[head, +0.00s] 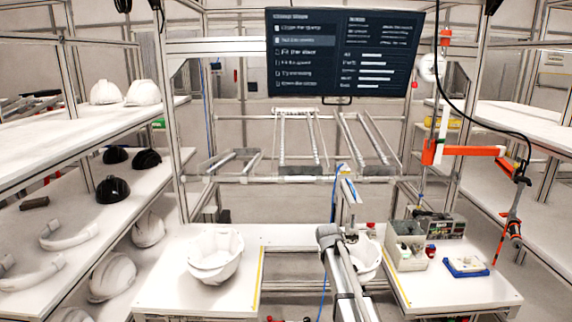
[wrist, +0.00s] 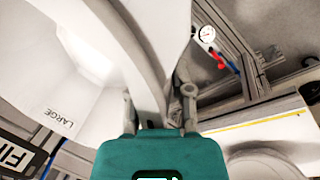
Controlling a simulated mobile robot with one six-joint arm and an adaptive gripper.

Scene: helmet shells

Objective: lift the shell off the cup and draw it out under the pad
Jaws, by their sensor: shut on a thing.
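A white helmet shell (head: 367,262) is at the middle of the bench in the head view, partly behind my arm. In the wrist view the white shell (wrist: 85,60) is large and close, filling the upper left. My gripper (wrist: 160,103) is shut on the shell's rim, one finger on each side of it. The word LARGE shows on a pale surface at the left of that view. A blue and white fixture (head: 348,190) stands above the shell in the head view; I cannot tell whether it includes the pad. I cannot make out the cup.
Another white shell (head: 215,255) stands on the left bench top. A bin (head: 408,250) and a blue-edged tray (head: 465,266) are on the right bench top. A round gauge (wrist: 207,34) is at the upper right of the wrist view. Shelves with helmets flank the left.

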